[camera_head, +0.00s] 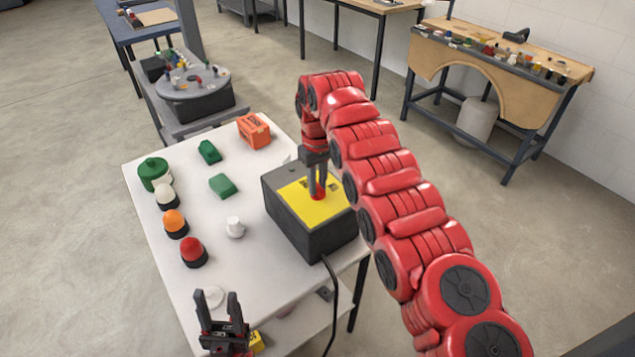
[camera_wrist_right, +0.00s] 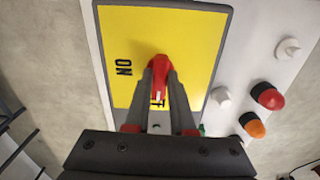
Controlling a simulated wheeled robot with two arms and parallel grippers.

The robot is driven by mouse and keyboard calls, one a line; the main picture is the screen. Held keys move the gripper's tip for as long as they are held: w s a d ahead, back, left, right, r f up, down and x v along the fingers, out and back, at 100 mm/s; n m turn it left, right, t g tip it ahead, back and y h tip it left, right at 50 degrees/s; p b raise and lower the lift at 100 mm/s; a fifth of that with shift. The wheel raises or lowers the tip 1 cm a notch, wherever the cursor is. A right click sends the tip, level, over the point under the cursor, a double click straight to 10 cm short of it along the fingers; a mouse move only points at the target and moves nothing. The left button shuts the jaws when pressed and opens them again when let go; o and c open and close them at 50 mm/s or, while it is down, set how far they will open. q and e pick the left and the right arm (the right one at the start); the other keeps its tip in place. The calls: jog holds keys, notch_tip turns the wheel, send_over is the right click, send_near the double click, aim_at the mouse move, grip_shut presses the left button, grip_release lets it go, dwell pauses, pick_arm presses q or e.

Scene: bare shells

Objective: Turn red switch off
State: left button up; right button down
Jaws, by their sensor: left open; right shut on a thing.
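The red switch (camera_head: 318,192) sits on the yellow top plate (camera_head: 311,207) of a dark grey box (camera_head: 292,234) at the right side of the white table. My right gripper (camera_head: 317,188) comes down from above and is shut on the red switch. In the right wrist view the red switch (camera_wrist_right: 159,68) shows between the two fingertips. The word "ON" (camera_wrist_right: 124,67) is printed on the plate to its left; another label is partly hidden by the fingers. My left gripper (camera_head: 222,312) is open and empty near the front edge of the table.
On the white table (camera_head: 165,270) stand red (camera_head: 193,252), orange (camera_head: 175,223) and white lamps, a white knob (camera_head: 235,227), green parts and an orange block (camera_head: 254,130). A black cable (camera_head: 333,290) hangs from the box's front. Workbenches stand behind.

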jog(key=shift+n, duration=0.6)
jog(key=c, duration=0.8)
grip_release()
jog(key=shift+o, duration=0.2)
notch_tip(320, 180, up, 3)
jog(key=shift+a+f, duration=0.1)
jog(key=shift+f, duration=0.05)
notch_tip(320, 180, up, 15)
jog(key=p, duration=1.4)
jog(key=shift+f, duration=0.15)
